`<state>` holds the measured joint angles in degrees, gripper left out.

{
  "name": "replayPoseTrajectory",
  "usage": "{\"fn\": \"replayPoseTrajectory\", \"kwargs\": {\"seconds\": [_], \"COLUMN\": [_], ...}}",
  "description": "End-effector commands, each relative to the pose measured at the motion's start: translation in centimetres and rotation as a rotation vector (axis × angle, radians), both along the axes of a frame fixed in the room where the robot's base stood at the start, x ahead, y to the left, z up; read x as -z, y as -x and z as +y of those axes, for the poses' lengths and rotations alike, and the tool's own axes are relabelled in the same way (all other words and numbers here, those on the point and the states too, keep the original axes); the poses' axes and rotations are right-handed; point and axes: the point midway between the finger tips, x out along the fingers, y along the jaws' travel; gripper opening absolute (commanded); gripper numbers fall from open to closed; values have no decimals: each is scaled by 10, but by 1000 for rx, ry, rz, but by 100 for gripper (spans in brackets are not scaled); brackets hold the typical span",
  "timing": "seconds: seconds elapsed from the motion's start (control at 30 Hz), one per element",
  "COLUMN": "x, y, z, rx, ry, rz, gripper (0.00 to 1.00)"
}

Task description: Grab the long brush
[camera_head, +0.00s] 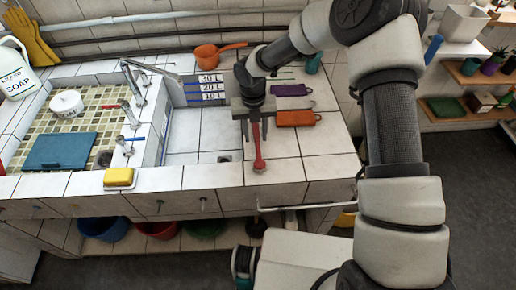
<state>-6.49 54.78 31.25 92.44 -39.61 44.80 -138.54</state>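A long red-handled tool (258,150), which looks like the long brush, lies on the white tiled counter right of the basin, its rounded end towards the front edge. My gripper (254,126) points down over its far part. The fingers look spread, one on each side of the red handle, with no clear contact. The far end of the tool is hidden under my gripper. An orange brush (297,118) and a purple brush (291,90) lie just to the right.
The tiled basin (187,138) is left of my gripper, with level marks on its back wall. A yellow sponge (119,178) sits on the front ledge. An orange pot (208,57) stands behind. A towel rail (300,207) runs below the counter edge.

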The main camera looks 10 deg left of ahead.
Motion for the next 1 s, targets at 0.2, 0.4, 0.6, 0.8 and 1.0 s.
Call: {"fn": "replayPoseTrajectory", "kwargs": {"seconds": [0.2,0.4,0.6,0.8,1.0], "x": [22,49,54,53,53], "y": [1,0,0,0,0], "z": [-5,-7,-7,-7,-7], "rx": [1,-1,0,0,0], "ry": [1,1,-1,0,0], "rz": [4,2,0,0,0], "gripper": [35,35,35,18,0]}}
